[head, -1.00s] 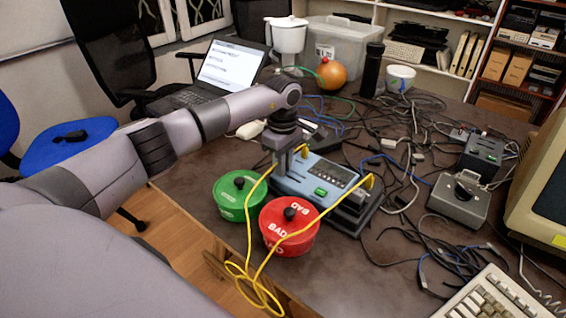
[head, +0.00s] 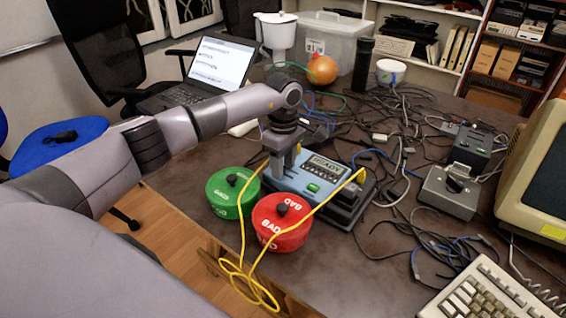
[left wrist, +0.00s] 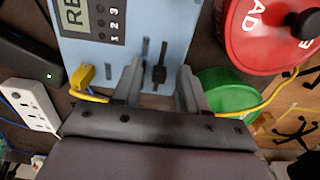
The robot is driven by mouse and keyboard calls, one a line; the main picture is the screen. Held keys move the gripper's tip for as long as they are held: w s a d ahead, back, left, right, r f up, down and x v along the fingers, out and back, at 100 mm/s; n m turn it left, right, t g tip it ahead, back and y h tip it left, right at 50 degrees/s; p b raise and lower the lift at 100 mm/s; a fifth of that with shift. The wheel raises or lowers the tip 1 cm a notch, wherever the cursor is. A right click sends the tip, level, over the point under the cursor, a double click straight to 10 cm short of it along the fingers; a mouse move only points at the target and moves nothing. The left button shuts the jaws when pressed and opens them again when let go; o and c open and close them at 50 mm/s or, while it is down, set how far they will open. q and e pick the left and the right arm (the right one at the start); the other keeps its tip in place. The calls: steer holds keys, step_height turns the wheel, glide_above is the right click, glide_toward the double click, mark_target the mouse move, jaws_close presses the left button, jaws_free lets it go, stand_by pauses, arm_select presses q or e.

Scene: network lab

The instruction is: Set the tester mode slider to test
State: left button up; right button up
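The light blue cable tester (head: 323,176) lies on the desk, with a lit display (head: 324,167) and a green button (head: 313,187). The left wrist view shows part of its panel (left wrist: 125,15), the letters "RE" and the numbers 1, 2, 3. A dark slider knob (left wrist: 159,74) stands at the lower end of a short slot. My left gripper (left wrist: 159,67) is open, one finger on each side of the knob with small gaps. In the head view my left gripper (head: 278,176) is over the tester's left end and hides the slider. The mode labels cannot be read.
A yellow cable (head: 243,225) is plugged into both ends of the tester and loops off the desk's front. A green pot (head: 222,198) and a red "BAD" pot (head: 291,237) stand close in front. Tangled cables (head: 400,130) cover the desk behind and right.

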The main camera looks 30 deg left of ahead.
arm_select(q)
steer(key=shift+r, duration=0.1)
step_height(320, 180, up, 6)
steer(key=shift+f, duration=0.1)
steer(key=shift+r, duration=0.6)
